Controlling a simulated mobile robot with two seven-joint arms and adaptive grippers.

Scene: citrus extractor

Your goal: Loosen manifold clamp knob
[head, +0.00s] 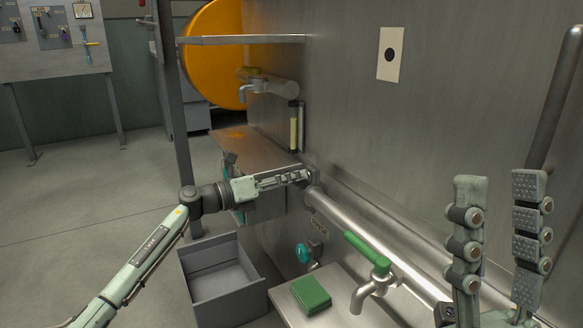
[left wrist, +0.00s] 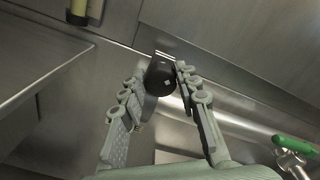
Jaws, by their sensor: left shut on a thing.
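The black clamp knob (left wrist: 161,77) sits between the fingertips of my left gripper (left wrist: 158,88) in the left wrist view, with a small pale mark on its face. In the head view the fingers mostly hide the knob. My right gripper (head: 499,190) is in the right foreground, fingers upright, open and empty.
A green-handled tap (head: 372,272) and a green block (head: 310,295) are at the front shelf. A teal valve knob (head: 303,253) is on the wall below the pipe. A grey open bin (head: 190,270) stands on the floor. A metal shelf (head: 235,145) lies behind my left gripper.

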